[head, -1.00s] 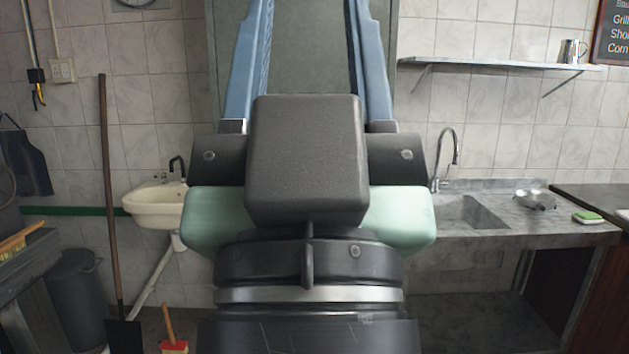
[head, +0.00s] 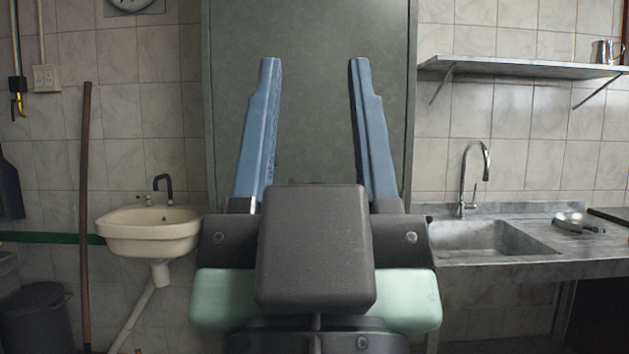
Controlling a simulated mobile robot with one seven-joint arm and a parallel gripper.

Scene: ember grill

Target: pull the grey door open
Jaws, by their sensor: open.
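The grey door (head: 310,32) stands upright in the middle of the head view, with its frame edge at the right side. It looks shut. No handle shows on the visible part; the lower door is hidden behind my gripper and arm. My gripper (head: 313,62) is in front of the door, with its two blue fingers spread wide and pointing up in the picture. Nothing is between the fingers. I cannot tell how far the fingertips are from the door.
A white washbasin (head: 150,232) is on the left wall, with a long wooden pole (head: 85,210) and a dark bin (head: 36,318) beside it. A stone counter (head: 590,240) with a sink (head: 490,238) is on the right, below a wall shelf (head: 520,67).

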